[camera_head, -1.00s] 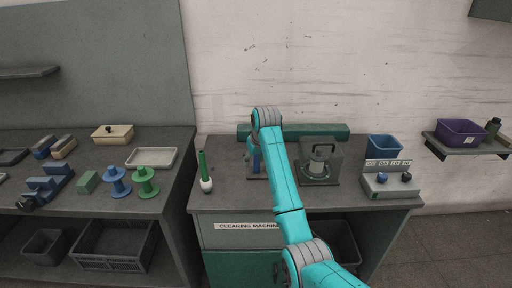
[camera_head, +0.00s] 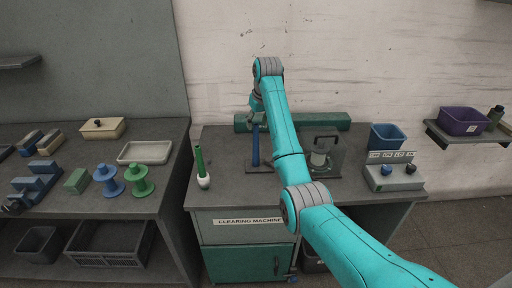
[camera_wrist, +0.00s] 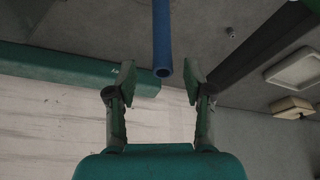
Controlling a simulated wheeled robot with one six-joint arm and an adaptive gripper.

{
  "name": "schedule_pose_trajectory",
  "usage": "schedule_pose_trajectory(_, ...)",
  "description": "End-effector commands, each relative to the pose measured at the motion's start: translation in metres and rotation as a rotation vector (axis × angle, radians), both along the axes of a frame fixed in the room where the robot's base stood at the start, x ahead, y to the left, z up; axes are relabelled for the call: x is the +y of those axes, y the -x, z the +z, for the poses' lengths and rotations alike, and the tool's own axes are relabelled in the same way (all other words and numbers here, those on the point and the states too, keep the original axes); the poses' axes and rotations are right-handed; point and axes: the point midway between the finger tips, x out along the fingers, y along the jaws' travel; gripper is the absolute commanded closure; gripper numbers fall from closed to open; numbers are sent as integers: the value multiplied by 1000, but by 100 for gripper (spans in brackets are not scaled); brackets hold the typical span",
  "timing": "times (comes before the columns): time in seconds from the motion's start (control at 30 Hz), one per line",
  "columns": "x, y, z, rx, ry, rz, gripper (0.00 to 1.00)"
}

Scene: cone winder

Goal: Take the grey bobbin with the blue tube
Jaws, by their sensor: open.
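A blue tube (camera_head: 255,147) stands upright on a dark base on the clearing machine bench. Its open end shows in the wrist view (camera_wrist: 162,45), close to the space between my fingertips. No grey winding shows on the visible part of this tube. My gripper (camera_wrist: 160,76) is open and empty, with one finger on each side of the tube's line. In the head view my gripper (camera_head: 256,104) is small and partly hidden by my arm, above the tube. A pale grey bobbin-like piece (camera_head: 319,158) sits in a dark frame on the right; I cannot tell its tube colour.
A green tube with a white bulb (camera_head: 202,170) stands left of the blue tube. A long green box (camera_head: 310,121) lies along the wall. A control box (camera_head: 394,177) and blue bin (camera_head: 386,137) are at right. Blue (camera_head: 108,181) and green (camera_head: 139,180) spools stand on the left table.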

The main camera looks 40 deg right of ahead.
Motion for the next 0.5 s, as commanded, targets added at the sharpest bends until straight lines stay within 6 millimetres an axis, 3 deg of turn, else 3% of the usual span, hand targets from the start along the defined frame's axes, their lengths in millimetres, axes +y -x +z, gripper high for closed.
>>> schedule_pose_trajectory(0.3,0,-12,-40,2,-1,0,48)
schedule_pose_trajectory(0.5,-1,-15,-49,0,0,0,48)
